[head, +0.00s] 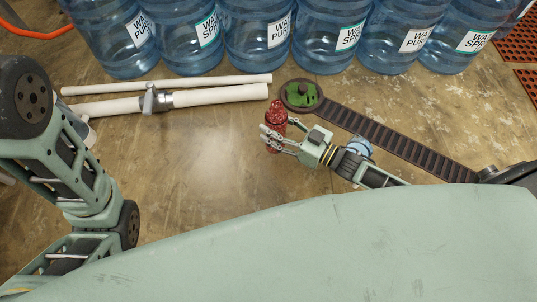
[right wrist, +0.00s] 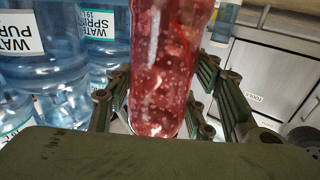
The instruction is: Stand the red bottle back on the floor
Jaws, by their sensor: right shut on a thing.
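The red bottle (head: 276,113) is in the middle of the head view, between the fingers of my right gripper (head: 272,138). The gripper is shut on it. In the right wrist view the red, white-speckled bottle (right wrist: 163,62) stands roughly upright between the green finger links, its top cut off by the frame. The floor (head: 200,190) is worn and brownish. I cannot tell whether the bottle's base touches it. My left arm comes in at the left of the head view, but its gripper does not show.
Large blue water jugs (head: 257,40) stand in a row at the back. White pipes (head: 215,96) lie at the left of the bottle. A dark ribbed strip (head: 400,136) with a round green-patched end (head: 301,95) lies behind and to the right. Floor left of the bottle is bare.

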